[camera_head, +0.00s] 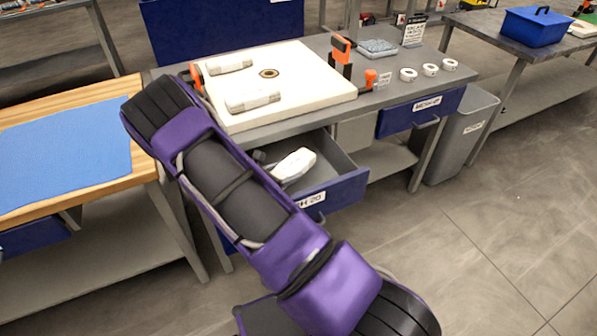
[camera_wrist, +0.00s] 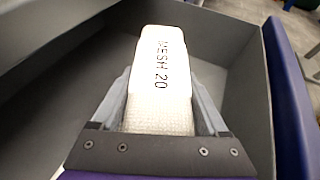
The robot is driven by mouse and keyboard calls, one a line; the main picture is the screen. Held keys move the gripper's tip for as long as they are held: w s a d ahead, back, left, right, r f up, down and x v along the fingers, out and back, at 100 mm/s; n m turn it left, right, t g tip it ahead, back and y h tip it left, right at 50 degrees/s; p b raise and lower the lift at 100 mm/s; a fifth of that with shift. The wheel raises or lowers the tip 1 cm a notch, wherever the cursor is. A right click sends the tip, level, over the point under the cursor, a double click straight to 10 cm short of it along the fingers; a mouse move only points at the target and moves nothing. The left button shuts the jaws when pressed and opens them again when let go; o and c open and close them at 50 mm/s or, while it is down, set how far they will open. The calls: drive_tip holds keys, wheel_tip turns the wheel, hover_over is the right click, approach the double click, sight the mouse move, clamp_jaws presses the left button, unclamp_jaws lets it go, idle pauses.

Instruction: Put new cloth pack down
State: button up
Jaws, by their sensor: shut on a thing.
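The new cloth pack (camera_wrist: 165,75) is a white woven bundle marked MESH 20. In the wrist view my gripper (camera_wrist: 160,92) is shut on it, with one finger on each long side. The pack is inside the open blue-fronted drawer (camera_head: 335,190), with grey walls around it. The same white pack (camera_head: 295,165) shows in the drawer in the head view, beside my purple arm. My gripper is mostly hidden by my arm there. I cannot tell whether the pack touches the drawer floor.
Above the drawer, a white plate (camera_head: 310,85) lies on the grey bench with two white rolls (camera_head: 228,63) (camera_head: 252,101) on it. Orange clamps (camera_head: 340,50) stand at its edge. A blue mat (camera_head: 65,150) covers the wooden table at left. A grey bin (camera_head: 463,135) stands at right.

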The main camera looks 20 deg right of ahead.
sight(295, 169)
drive_tip(key=x, duration=0.3)
drive_tip(key=shift+w+d+f, duration=0.1)
drive_tip(key=shift+d+f, duration=0.15)
drive_tip(key=shift+f+b+x, duration=0.2)
drive_tip(key=shift+b+x, duration=0.05)
drive_tip(key=shift+x, duration=0.8)
drive_tip(key=shift+f+b+x, duration=0.2)
drive_tip(key=shift+f+x, duration=0.05)
drive_tip(key=shift+x, duration=0.75)
drive_tip(key=shift+a, duration=0.2)
drive_tip(key=shift+f+b, duration=0.65)
drive_tip(key=o, duration=1.3)
drive_tip(key=shift+r+p, duration=0.55)
drive_tip(key=p+v, duration=0.1)
drive_tip(key=v, duration=1.1)
